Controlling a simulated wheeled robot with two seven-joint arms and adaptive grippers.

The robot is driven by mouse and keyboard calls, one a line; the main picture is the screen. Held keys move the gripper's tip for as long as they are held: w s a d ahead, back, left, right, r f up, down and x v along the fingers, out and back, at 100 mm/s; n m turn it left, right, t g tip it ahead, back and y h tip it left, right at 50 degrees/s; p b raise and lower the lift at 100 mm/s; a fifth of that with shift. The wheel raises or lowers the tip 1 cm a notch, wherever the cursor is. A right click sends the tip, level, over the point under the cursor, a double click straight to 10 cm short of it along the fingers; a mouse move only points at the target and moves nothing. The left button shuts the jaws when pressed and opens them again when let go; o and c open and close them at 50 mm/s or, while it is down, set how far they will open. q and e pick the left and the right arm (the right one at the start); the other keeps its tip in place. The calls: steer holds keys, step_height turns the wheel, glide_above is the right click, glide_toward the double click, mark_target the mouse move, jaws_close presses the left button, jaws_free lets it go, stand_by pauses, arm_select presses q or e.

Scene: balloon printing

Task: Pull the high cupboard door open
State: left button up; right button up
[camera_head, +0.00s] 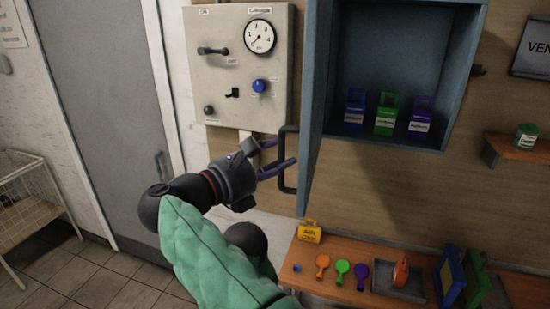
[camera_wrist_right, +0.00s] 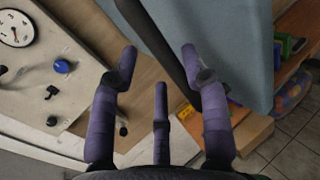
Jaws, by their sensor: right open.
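The high cupboard (camera_head: 395,70) is blue-grey, on the wall at upper right. Its door (camera_head: 316,90) stands swung out at the left side, seen nearly edge-on, with the inside in view. A dark bar handle (camera_head: 283,184) sits on the door's outer face near its lower end. My right gripper (camera_head: 279,154) is open at the handle. In the right wrist view, the handle (camera_wrist_right: 153,35) crosses the space between the spread fingertips (camera_wrist_right: 158,53), close to the right finger; contact cannot be told. The door (camera_wrist_right: 234,45) fills the upper right there. My left gripper is out of view.
Inside the cupboard stand blue, green and purple packages (camera_head: 385,116). A control panel (camera_head: 236,65) with a gauge is left of the door. Below, a wooden shelf (camera_head: 335,255) holds a yellow box (camera_head: 309,231), coloured paddles and trays. A wire basket (camera_head: 30,205) stands far left.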

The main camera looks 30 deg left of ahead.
steer(key=v, duration=1.2)
